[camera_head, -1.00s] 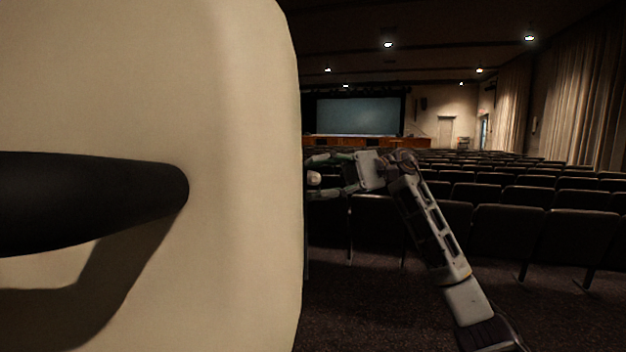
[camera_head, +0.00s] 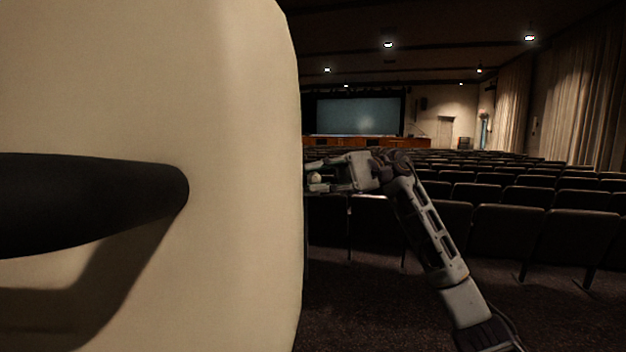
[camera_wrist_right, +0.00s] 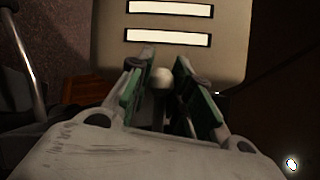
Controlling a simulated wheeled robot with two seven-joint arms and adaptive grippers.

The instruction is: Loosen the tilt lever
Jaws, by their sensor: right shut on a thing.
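The tilt lever shows as a small pale round knob (camera_head: 315,179) just past the right edge of a large beige panel (camera_head: 240,130) in the head view. My right gripper (camera_head: 316,177) reaches in from the right, its fingers shut on the knob. In the right wrist view the knob (camera_wrist_right: 161,78) sits between the green-padded fingers (camera_wrist_right: 160,90). The rest of the lever is dark or hidden behind the fingers and panel. My left gripper is in neither view.
A thick black handle (camera_head: 90,200) stands out from the beige panel and fills the near left. In the wrist view a beige part with two bright slots (camera_wrist_right: 104,50) lies beyond the fingers. Rows of dark seats (camera_head: 510,232) fill the hall behind my right arm.

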